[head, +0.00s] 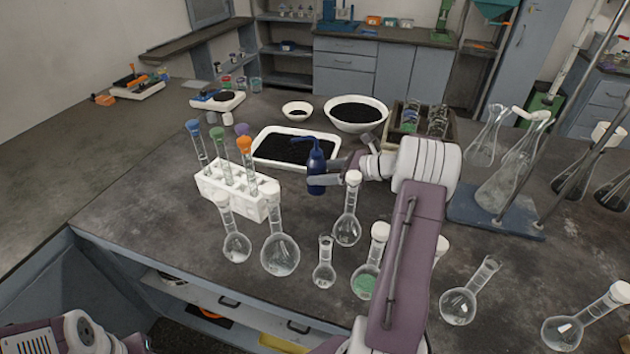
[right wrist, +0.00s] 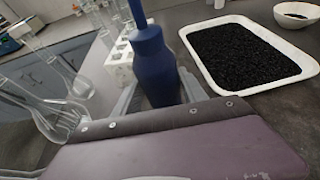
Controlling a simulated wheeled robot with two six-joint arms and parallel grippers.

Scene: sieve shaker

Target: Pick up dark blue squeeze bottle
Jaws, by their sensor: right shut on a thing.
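The dark blue squeeze bottle (head: 316,172) is upright near the middle of the table, in front of the white tray of black grains. My right gripper (head: 318,172) reaches it from the right and is shut around its body. In the right wrist view the bottle (right wrist: 155,65) stands between the fingers, and its lower part is hidden by the gripper body. I cannot tell whether its base touches the table. Of my left arm, only a part shows at the bottom left of the head view; its gripper fingers are not visible.
The white tray (head: 262,153) lies just behind the bottle. A white rack (head: 232,190) with stoppered tubes stands to its left. Several glass flasks (head: 280,253) crowd the table front. Bowls (head: 357,113) stand behind, and a blue stand base (head: 490,210) is at right.

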